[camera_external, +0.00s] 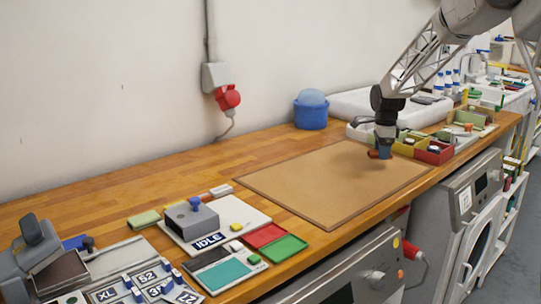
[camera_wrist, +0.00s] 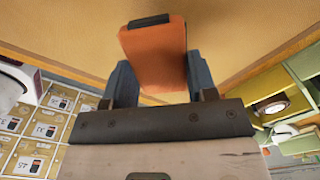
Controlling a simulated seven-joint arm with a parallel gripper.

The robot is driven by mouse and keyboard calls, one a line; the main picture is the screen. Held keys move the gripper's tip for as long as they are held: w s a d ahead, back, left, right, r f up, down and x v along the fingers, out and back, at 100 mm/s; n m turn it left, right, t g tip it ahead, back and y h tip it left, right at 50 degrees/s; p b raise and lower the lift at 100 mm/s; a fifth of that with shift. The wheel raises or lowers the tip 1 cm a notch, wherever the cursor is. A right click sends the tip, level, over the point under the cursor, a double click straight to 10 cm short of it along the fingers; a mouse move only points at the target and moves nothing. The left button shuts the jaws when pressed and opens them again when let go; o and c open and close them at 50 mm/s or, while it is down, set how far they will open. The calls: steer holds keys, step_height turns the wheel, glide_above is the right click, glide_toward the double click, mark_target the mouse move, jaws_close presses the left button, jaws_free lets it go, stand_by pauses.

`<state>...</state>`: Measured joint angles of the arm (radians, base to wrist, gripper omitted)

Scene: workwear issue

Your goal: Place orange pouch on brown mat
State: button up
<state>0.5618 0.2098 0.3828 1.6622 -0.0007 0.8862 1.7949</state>
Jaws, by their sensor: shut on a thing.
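The orange pouch (camera_wrist: 155,55) is held between the two fingers of my gripper (camera_wrist: 158,82) in the wrist view. It has a dark strip along its far edge. In the external view my gripper (camera_external: 383,152) is over the right part of the brown mat (camera_external: 320,185), near its right edge. A small orange part of the pouch (camera_external: 373,154) shows at the fingertips there. The pouch appears a little above the mat, with a faint shadow below; the exact gap is hard to tell. The mat is otherwise bare.
Yellow (camera_external: 404,147) and red (camera_external: 434,154) bins stand just right of my gripper. A blue tub (camera_external: 311,112) stands at the back. A device marked IDLE (camera_external: 212,222) and red and green trays (camera_external: 284,249) lie left of the mat. The mat's left and middle are free.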

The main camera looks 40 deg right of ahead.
glide_above(373, 162)
steer(key=s, duration=0.1)
steer(key=shift+a+f, duration=0.25)
steer(key=shift+a, duration=0.1)
steer(key=shift+w+d, duration=0.15)
steer(key=shift+w, duration=0.1)
steer(key=shift+w+f, duration=0.1)
steer(key=shift+f, duration=1.7)
steer(key=shift+f, duration=0.15)
steer(key=o, duration=0.9)
